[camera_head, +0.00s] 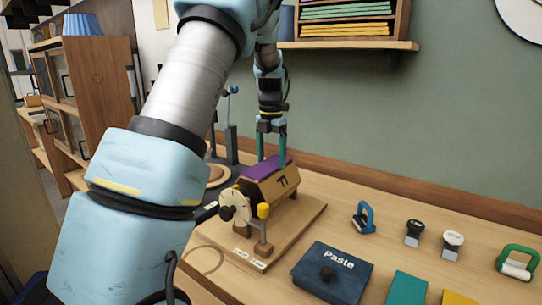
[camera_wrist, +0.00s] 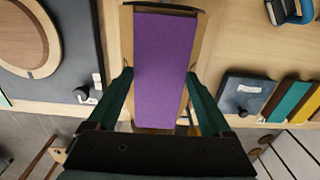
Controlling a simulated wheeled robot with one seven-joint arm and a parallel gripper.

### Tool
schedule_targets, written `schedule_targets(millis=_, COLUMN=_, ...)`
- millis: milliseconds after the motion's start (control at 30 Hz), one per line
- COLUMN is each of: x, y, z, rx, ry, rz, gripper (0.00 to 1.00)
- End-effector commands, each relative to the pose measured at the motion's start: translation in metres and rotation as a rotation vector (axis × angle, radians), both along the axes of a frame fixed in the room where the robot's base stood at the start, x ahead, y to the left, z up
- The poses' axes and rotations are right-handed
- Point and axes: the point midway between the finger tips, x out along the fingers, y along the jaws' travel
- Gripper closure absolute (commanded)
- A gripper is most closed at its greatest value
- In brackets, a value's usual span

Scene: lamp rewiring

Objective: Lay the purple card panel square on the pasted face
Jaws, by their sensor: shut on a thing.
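The purple card panel (camera_head: 262,167) lies over the top face of a wooden block (camera_head: 281,186) with a dark mark on its end. In the wrist view the panel (camera_wrist: 163,70) is a long purple strip, nearly upright in the picture, with wood showing along its sides and at both ends. My gripper (camera_head: 270,158) points down at the block, its teal fingers on either side of the panel. In the wrist view my gripper (camera_wrist: 160,80) is shut on the panel's two long edges. Any gap beneath the panel and the pasted face itself are hidden.
The block sits on a wooden base board (camera_head: 300,221) with a cream wheel (camera_head: 234,207). A dark blue Paste box (camera_head: 322,284), a teal card (camera_head: 407,289) and a yellow card (camera_head: 457,298) lie in front. A blue tool (camera_head: 363,218) and two stamps stand right.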

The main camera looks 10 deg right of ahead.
Motion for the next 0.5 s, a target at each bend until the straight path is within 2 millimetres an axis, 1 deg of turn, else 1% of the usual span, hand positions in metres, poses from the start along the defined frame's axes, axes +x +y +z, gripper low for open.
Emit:
schedule_targets(millis=133, x=0.0000, y=0.0001, z=-0.0021, rx=0.000, ry=0.000, rz=0.000, gripper=0.79)
schedule_targets(millis=167, x=0.0001, y=0.0002, z=-0.0025, rx=0.000, ry=0.000, rz=0.000, gripper=0.15)
schedule_targets(millis=300, x=0.0001, y=0.0002, z=-0.0019, rx=0.000, ry=0.000, rz=0.000, gripper=0.00)
schedule_targets(millis=500, x=0.0001, y=0.0002, z=-0.0016, rx=0.000, ry=0.000, rz=0.000, gripper=0.00)
